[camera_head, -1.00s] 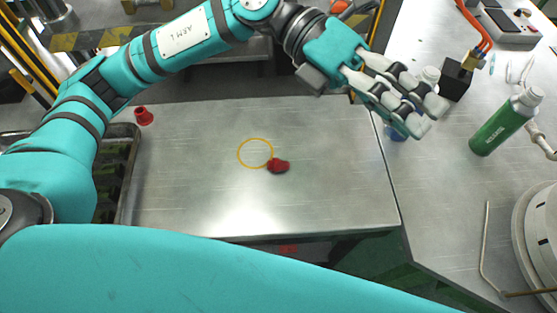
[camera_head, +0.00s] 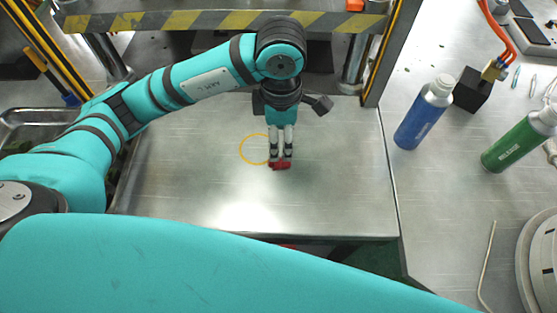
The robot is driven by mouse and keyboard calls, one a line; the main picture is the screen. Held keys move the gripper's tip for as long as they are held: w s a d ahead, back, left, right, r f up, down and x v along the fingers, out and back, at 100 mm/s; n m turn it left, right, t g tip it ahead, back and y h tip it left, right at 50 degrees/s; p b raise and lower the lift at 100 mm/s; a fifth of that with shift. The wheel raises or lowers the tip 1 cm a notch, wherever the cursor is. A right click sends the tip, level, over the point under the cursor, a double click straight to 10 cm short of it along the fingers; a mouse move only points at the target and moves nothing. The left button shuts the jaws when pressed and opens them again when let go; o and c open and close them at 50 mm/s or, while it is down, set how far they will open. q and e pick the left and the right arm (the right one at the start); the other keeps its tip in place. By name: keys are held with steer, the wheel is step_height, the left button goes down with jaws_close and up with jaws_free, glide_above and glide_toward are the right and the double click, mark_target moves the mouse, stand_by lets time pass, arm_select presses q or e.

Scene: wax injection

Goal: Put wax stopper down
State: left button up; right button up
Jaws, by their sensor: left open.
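The red wax stopper (camera_head: 281,166) lies on the bare metal table (camera_head: 330,205), just right of a yellow ring marking (camera_head: 242,152). My left gripper (camera_head: 281,157) points down over the stopper from behind, its fingertips right at it. The fingers are open and cover part of the stopper, so I cannot tell whether they touch it. My right gripper is not in view.
A blue bottle (camera_head: 424,113) and a green bottle (camera_head: 519,140) stand on the right-hand surface, with a black block (camera_head: 472,91) behind. A striped frame beam (camera_head: 215,20) crosses the back. The table's front right is clear.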

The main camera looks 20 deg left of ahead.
mark_target(280, 159)
arm_select(q)
step_height(280, 159, down, 4)
steer(key=shift+f+p, duration=0.15)
steer(key=shift+p, duration=0.15)
steer(key=f, duration=0.1)
steer(key=f+p, duration=0.1)
steer(key=f, duration=0.2)
steer(key=shift+s+a+f+p, duration=0.1)
steer(key=shift+s+a+p, duration=0.15)
steer(key=shift+a+p, duration=0.1)
steer(key=shift+f, duration=0.55)
steer(key=c, duration=1.2)
steer(key=shift+r, duration=0.15)
